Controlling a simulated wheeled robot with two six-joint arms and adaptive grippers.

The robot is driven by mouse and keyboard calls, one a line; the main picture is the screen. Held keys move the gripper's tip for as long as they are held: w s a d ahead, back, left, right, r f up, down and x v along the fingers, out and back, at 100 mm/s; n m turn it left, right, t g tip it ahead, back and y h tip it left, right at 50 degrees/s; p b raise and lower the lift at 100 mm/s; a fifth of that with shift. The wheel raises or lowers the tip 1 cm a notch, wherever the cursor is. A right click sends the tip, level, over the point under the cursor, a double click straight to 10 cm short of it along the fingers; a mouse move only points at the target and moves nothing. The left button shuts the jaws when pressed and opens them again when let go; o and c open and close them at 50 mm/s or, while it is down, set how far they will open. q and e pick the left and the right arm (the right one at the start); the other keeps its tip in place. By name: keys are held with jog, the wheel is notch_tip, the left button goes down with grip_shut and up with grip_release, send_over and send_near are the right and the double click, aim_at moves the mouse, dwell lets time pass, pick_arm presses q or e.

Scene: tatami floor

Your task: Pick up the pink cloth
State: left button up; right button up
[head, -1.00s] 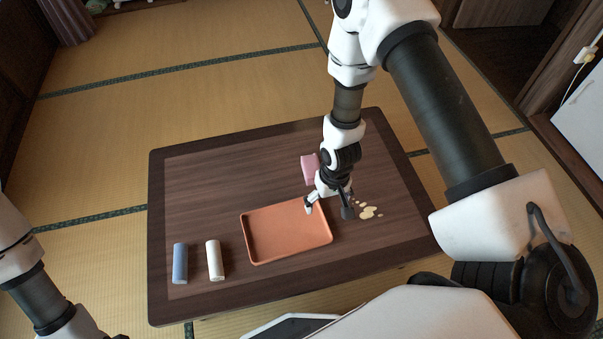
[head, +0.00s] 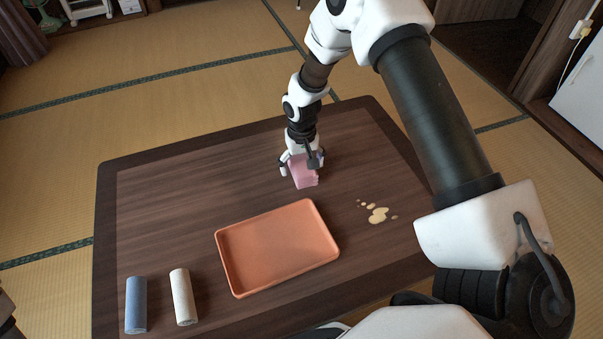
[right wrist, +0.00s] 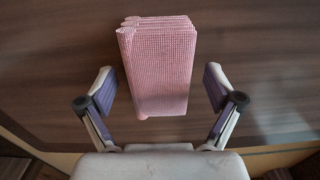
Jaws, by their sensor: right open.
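The pink cloth (head: 303,174) is folded into a thick block and lies on the dark wooden table (head: 180,181) behind the tray. In the right wrist view the cloth (right wrist: 160,65) shows its waffle weave and stacked folds. My right gripper (head: 302,166) is at the cloth, pointing down from above. In the right wrist view my right gripper (right wrist: 159,88) has its fingers wide apart, one on each side of the cloth, with a visible gap on both sides. I see no finger touching the cloth. My left gripper is out of view.
An orange tray (head: 277,248) lies empty in front of the cloth. A blue roll (head: 136,305) and a white roll (head: 183,297) are at the front left. A pale spill (head: 377,214) is at the right. The table's left back area is clear.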

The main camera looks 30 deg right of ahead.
aim_at(302, 163)
jog(key=shift+r, duration=0.15)
jog(key=c, duration=1.2)
notch_tip(302, 163, up, 10)
jog(key=p, duration=0.5)
